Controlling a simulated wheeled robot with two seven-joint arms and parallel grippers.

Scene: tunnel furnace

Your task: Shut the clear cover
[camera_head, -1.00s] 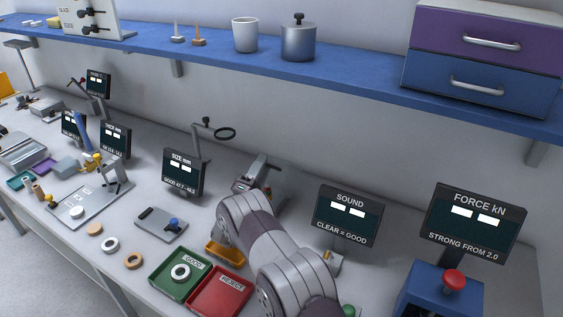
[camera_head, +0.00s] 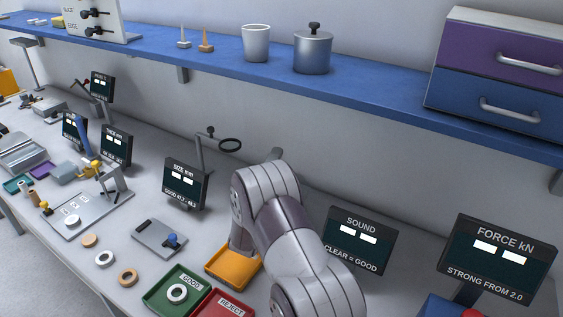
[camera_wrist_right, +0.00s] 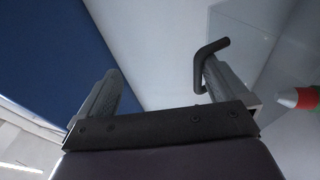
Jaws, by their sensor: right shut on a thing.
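In the right wrist view, my right gripper (camera_wrist_right: 160,68) shows its two fingers far apart in the picture, with a black bent handle (camera_wrist_right: 205,60) at the right finger. I take it as shut on this handle; the exact contact is unclear. A faint see-through panel (camera_wrist_right: 243,35), apparently the clear cover, shows just beyond the handle. In the head view, my right arm hides the gripper and most of the device behind it; only a small grey part (camera_head: 275,154) shows above the arm. I cannot make out the cover there. My left gripper is not in view.
An orange tray (camera_head: 218,277) lies beside my right arm. The green GOOD tray (camera_head: 157,303) and red REJECT tray (camera_head: 216,311) are in front. SIZE (camera_head: 185,184) and SOUND (camera_head: 360,240) displays flank the arm. A blue shelf (camera_head: 375,88) runs above. A red-tipped item (camera_wrist_right: 304,97) is at right.

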